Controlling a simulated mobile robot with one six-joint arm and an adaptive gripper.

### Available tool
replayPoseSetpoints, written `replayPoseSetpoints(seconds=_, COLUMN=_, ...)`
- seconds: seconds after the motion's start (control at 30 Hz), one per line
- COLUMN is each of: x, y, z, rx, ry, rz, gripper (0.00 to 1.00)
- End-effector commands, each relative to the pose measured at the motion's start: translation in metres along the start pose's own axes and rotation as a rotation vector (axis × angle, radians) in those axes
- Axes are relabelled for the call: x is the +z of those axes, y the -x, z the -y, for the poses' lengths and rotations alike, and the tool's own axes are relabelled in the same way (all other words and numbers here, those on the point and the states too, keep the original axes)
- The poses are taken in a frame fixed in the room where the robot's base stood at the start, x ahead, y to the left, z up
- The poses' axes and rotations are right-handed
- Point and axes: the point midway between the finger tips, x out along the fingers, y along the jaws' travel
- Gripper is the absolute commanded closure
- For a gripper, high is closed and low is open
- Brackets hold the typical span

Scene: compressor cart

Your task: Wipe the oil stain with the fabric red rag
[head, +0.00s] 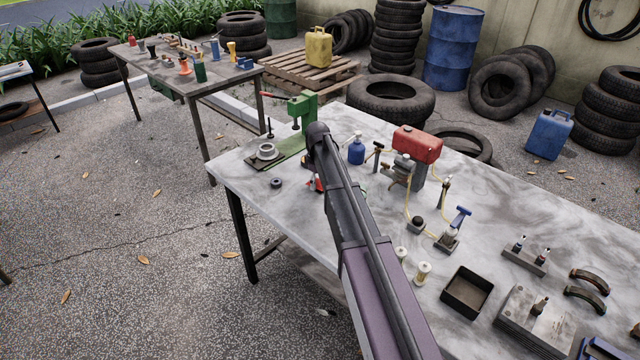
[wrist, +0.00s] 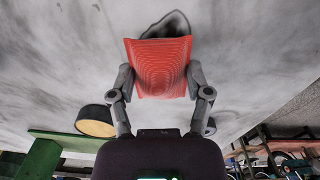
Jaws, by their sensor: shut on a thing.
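My gripper (wrist: 161,82) is shut on the red fabric rag (wrist: 160,60), which spreads out flat between and beyond the two fingers in the wrist view. The dark oil stain (wrist: 180,20) shows on the grey-white tabletop just past the rag's far edge. The rag overlaps part of the stain in this view; I cannot tell whether it touches the tabletop. In the head view, a small bit of the red rag (head: 318,184) shows beside my arm. My arm hides the stain and most of the gripper there.
The marbled worktable (head: 320,240) carries a green press (head: 305,106), a blue bottle (head: 356,151), a red-tanked compressor (head: 417,145), small spools and a dark square tray (head: 467,292). The tabletop's left front strip is mostly clear. A second table (head: 190,75) stands behind.

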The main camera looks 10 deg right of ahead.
Motion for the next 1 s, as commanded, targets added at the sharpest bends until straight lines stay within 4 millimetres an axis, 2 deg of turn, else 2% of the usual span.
replayPoseSetpoints(seconds=0.4, x=-0.023, y=-0.002, z=-0.005, rx=0.000, ry=0.001, rz=0.000, gripper=0.74)
replayPoseSetpoints(seconds=1.0, x=-0.023, y=0.000, z=-0.005, rx=0.000, ry=0.001, rz=-0.001, gripper=0.74)
